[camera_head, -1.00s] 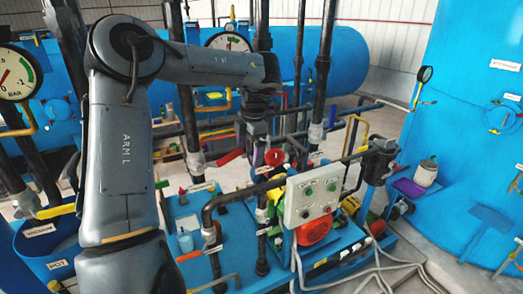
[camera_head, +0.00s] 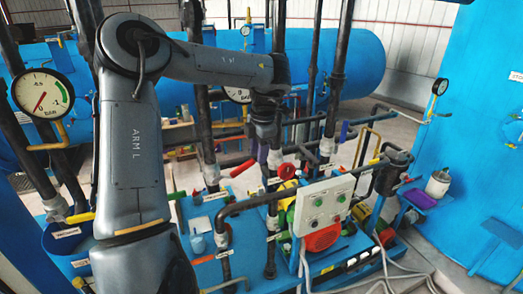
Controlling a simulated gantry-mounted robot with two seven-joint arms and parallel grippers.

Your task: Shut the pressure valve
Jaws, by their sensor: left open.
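My left arm comes in from the left and bends down at the wrist. My left gripper (camera_head: 270,158) is at its lower end, small and dark among the pipes, close to a round red handle (camera_head: 287,171). I cannot tell whether they touch. A red lever (camera_head: 237,168) sticks out to the left of the gripper on the dark pipework. A blue lever (camera_head: 343,131) is on a pipe to the right. The labels by these valves are too small to read, so I cannot tell which is the pressure valve. My right gripper is not in view.
Dark vertical pipes (camera_head: 337,60) stand close around the gripper. A grey control box (camera_head: 323,205) with buttons is in front, above a red motor part. A pressure gauge (camera_head: 42,93) is at the left. A large blue tank (camera_head: 360,70) lies behind.

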